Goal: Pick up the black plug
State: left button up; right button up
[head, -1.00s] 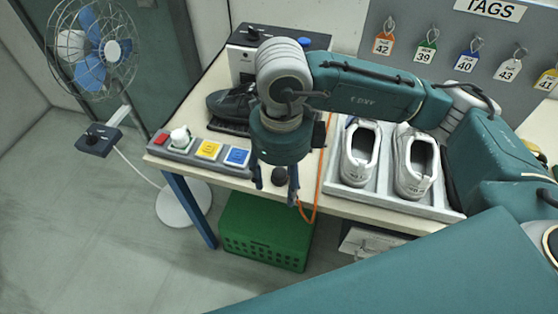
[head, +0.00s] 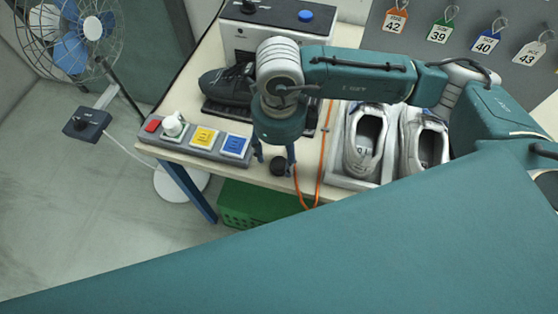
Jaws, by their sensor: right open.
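The black plug (head: 278,166) is a small dark round piece at the front edge of the table, right of the power strip (head: 198,140). My right gripper (head: 275,161) points down with its fingers apart and nothing visible between them but the plug behind or below. The fingers show left and right of the plug; I cannot tell whether they are at its height or touch it. My left gripper is not in view.
An orange cable (head: 322,160) hangs over the table edge. A black shoe (head: 228,86), grey-white shoes (head: 364,142) and a green crate (head: 262,203) are close by. My teal body part covers the foreground.

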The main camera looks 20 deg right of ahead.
aim_at(279, 161)
notch_tip(279, 161, down, 3)
jog(key=shift+f+p, duration=0.2)
jog(key=shift+p, duration=0.4)
jog(key=shift+f, duration=0.3)
jog(key=c, duration=1.3)
jog(key=shift+r, duration=0.1)
